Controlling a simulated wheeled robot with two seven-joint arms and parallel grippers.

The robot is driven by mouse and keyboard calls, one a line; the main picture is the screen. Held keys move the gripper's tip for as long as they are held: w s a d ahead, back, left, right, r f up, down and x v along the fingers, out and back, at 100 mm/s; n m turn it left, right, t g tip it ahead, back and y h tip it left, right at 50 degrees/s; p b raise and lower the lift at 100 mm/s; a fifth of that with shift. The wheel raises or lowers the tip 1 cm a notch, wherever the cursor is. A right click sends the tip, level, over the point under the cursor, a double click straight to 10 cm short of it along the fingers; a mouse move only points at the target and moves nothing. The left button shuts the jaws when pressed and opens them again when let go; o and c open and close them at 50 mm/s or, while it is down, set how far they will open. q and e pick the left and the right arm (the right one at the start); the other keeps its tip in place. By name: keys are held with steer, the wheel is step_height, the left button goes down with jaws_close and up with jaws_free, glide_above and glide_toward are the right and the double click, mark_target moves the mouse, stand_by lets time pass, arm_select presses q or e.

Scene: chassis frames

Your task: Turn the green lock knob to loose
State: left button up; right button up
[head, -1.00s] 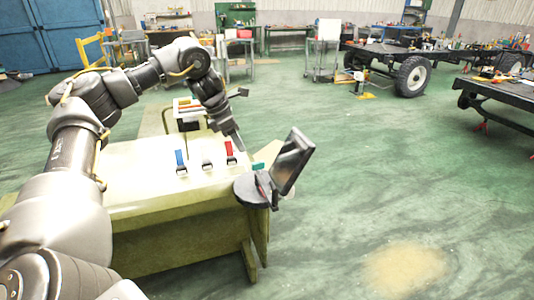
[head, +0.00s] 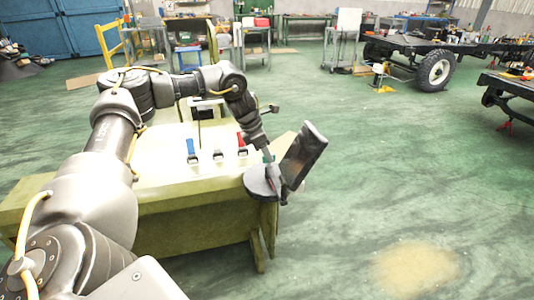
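The olive-green bench (head: 200,222) stands at centre left with a pale top. A row of small levers or knobs sits along its top: a blue one (head: 190,147), a dark one (head: 217,155) and a red one (head: 241,141). My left arm reaches over the bench from the left and bends down. My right gripper is out of view.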

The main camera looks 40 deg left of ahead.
arm_select(q)
steer(key=shift+w+d+f, duration=0.1)
steer(key=shift+w+f, duration=0.1)
steer(key=shift+f, duration=0.3)
jaws_close()
